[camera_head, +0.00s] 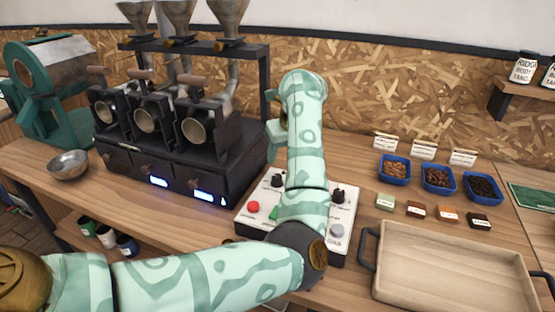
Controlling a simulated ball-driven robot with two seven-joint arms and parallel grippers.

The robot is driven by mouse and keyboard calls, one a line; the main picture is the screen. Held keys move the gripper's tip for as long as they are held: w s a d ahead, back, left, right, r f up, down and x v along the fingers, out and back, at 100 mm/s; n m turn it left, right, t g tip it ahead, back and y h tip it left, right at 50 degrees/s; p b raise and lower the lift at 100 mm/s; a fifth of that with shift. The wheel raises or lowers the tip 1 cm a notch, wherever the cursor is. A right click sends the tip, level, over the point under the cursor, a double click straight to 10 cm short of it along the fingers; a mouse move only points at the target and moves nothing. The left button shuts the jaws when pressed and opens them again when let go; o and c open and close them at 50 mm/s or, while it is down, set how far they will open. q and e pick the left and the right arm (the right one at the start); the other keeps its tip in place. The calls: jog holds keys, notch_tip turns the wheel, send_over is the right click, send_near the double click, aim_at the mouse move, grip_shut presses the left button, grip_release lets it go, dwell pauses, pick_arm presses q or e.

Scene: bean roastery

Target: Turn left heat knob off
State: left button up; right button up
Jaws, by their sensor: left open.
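A light control box (241,222) stands on the wooden counter. It has a black knob (278,181) at its left back and another black knob (338,194) at its right. I cannot read the labels or tell how the knobs are set. My patterned left arm crosses in front of the box and hides its middle. My left gripper (274,136) is above and behind the box, near the left knob in the picture. It is open, mostly hidden behind my forearm, and nothing shows in it. My right gripper is out of view.
A dark roaster (165,180) with hoppers stands left of the box. A wooden tray (450,270) lies at the right. Blue bowls (395,169) of beans and small colour samples stand behind it. A metal bowl (68,165) is at the far left.

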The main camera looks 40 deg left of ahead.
pick_arm(q)
jog(key=p+v, duration=0.1)
jog(key=v, duration=0.4)
jog(key=shift+d+r, duration=0.1)
jog(key=shift+s, duration=0.1)
dwell(0.3)
